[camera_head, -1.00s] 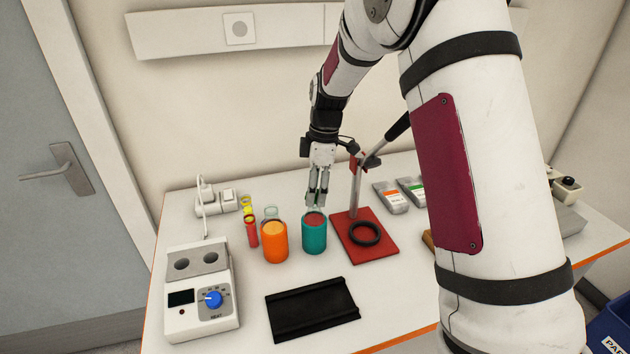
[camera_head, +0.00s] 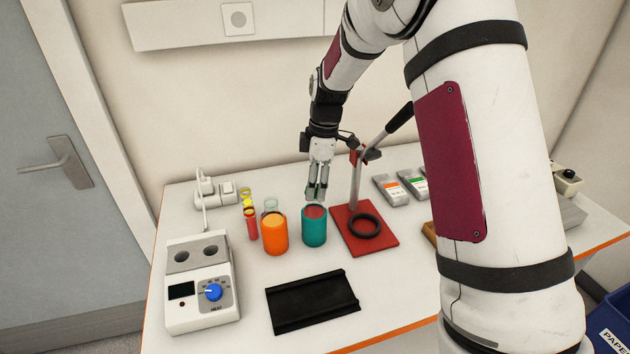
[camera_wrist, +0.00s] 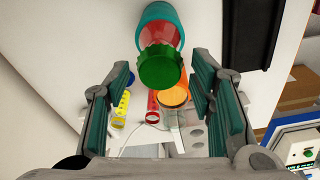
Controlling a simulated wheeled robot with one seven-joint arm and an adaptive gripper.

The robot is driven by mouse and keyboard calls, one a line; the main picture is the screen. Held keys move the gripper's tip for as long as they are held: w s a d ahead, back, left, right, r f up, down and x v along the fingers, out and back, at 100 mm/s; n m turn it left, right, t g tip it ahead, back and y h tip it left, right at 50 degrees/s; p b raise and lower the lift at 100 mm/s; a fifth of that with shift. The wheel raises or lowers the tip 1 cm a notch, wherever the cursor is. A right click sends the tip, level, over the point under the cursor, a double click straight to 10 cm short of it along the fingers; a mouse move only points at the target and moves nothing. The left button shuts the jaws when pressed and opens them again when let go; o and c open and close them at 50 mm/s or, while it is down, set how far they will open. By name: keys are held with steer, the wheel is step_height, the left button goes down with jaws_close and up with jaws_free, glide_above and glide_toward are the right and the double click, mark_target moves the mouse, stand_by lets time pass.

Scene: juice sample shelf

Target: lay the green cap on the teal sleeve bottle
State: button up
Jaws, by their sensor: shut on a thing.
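The teal sleeve bottle (camera_head: 314,228) stands upright on the table, with a red top surface showing. My gripper (camera_head: 316,194) is just above it, pointing down. In the wrist view the green cap (camera_wrist: 160,68) sits between the ends of my fingers (camera_wrist: 160,75), in front of the teal sleeve bottle (camera_wrist: 168,14) and its red contents. My gripper is shut on the cap. A gap between cap and bottle is hard to judge, and the bottle's mouth is partly hidden behind the cap.
An orange bottle (camera_head: 274,236) stands close left of the teal one, near small red and yellow tubes (camera_head: 251,222). A red stand base (camera_head: 381,238) with a black ring is close right. A heater (camera_head: 200,290) is front left and a black tray (camera_head: 312,301) in front.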

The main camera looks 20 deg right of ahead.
steer(key=shift+f, duration=0.55)
steer(key=o, duration=1)
steer(key=shift+o, duration=0.2)
steer(key=shift+r, duration=0.1)
step_height(320, 180, up, 11)
steer(key=d, duration=0.1)
steer(key=s+r+m+t, duration=0.1)
steer(key=s+r+m, duration=0.3)
steer(key=s+r, duration=0.45)
steer(key=s+a+r+m+t+h, duration=0.1)
steer(key=s+m+t, duration=0.3)
steer(key=s+m, duration=0.7)
steer(key=s, duration=1.2)
steer(key=shift+s, duration=0.15)
